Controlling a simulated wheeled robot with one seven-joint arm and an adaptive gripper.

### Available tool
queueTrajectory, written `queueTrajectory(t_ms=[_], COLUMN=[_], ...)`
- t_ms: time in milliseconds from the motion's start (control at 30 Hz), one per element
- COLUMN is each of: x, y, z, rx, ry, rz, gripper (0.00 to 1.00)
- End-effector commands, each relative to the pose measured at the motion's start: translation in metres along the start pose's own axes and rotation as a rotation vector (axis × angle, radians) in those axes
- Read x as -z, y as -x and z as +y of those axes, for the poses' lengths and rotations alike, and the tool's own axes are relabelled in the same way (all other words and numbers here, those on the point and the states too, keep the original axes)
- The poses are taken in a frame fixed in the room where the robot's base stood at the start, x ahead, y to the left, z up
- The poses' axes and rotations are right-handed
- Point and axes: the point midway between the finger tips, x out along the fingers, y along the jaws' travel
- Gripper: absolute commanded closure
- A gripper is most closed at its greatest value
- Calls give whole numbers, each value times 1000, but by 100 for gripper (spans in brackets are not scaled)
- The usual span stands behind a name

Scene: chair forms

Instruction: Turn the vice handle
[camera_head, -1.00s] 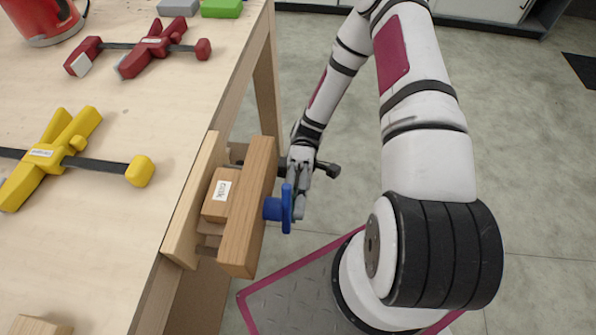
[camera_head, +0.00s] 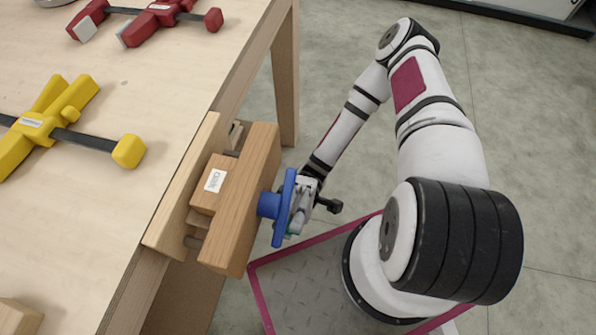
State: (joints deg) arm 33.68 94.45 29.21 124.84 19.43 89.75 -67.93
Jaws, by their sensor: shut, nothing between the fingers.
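The wooden vice (camera_head: 245,200) is fixed to the table's right edge, with a labelled wooden block (camera_head: 208,185) between its jaws. Its blue handle (camera_head: 283,208) sticks out from the right side of the outer jaw. My gripper (camera_head: 295,222) is at the handle's right side, very close to it or touching it. The fingers look shut with nothing held between them. The handle hides part of the fingers, so I cannot tell exactly where they meet it.
The wooden table (camera_head: 90,230) fills the left side. A yellow clamp (camera_head: 60,125) and a red clamp (camera_head: 150,20) lie on it. A wooden piece (camera_head: 15,315) lies at the lower left. Grey floor (camera_head: 520,130) is open to the right.

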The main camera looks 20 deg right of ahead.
Motion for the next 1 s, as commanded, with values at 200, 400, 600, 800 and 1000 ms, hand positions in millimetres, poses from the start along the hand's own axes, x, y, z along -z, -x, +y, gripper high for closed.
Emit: queueTrajectory(t_ms=[200, 400, 600, 800, 1000], x=[0, 0, 0, 0, 0], y=[-6, -8, -9, -9, -9], z=[2, 4, 4, 4, 4], rx=[2, 1, 0, 0, 0], ry=[1, 1, 1, 1, 1], rz=[-1, -1, -1, -1, -1], gripper=[100, 100, 100, 100, 100])
